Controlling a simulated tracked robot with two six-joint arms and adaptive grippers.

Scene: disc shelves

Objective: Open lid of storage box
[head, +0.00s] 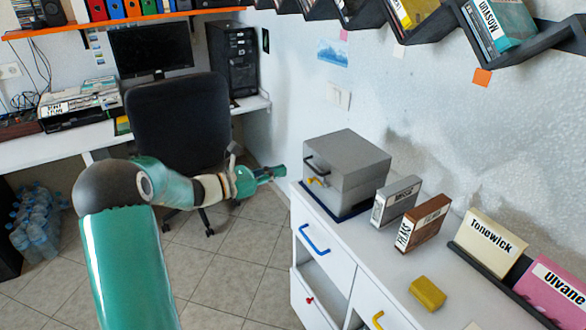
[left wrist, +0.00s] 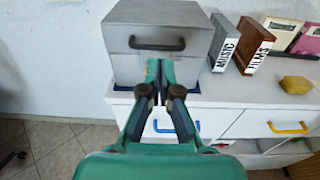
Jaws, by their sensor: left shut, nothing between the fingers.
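The grey storage box (head: 362,178) stands on a dark blue base at the far left end of the white cabinet. Its lid (head: 347,146) is down. A dark handle (left wrist: 157,44) on the front of the lid shows in the left wrist view, and a small yellow part shows below it in the head view. My left gripper (head: 284,171) is shut and empty, in front of the box and apart from it in the head view. In the left wrist view its fingertips (left wrist: 160,69) appear just below the handle, covering part of the box front. My right gripper is not in view.
Grey (head: 397,201) and brown (head: 423,223) labelled cases stand right of the box. A yellow block (head: 427,293) lies on the cabinet top. A black chair (head: 180,115) stands behind my left arm. Zigzag shelves hang on the wall above.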

